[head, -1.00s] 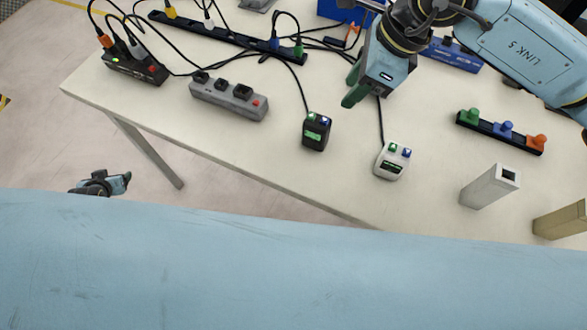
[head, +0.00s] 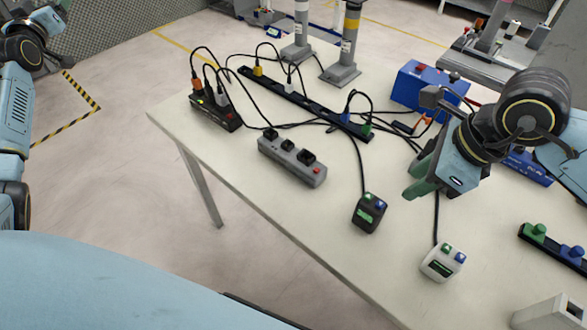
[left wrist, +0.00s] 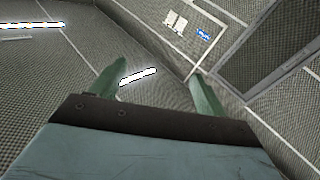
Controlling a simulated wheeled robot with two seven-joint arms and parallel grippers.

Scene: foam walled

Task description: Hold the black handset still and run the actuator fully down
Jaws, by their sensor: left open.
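The black handset (head: 369,213) lies on the pale table, with a green and a blue button on its top end and a cable running back. A white handset (head: 443,262) lies to its right, nearer the front edge. My right gripper (head: 411,182), with green fingers, hangs above the table behind and between the handsets, apart from both; its finger gap is unclear. My left gripper is open and empty in the left wrist view (left wrist: 158,75), pointing at walls and ceiling, far from the table.
A grey power strip (head: 292,160), a black box with plugs (head: 215,111) and a long black strip (head: 305,103) lie on the table with loose cables. A blue box (head: 425,88) stands behind my right gripper. A black strip with coloured knobs (head: 553,250) is at right.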

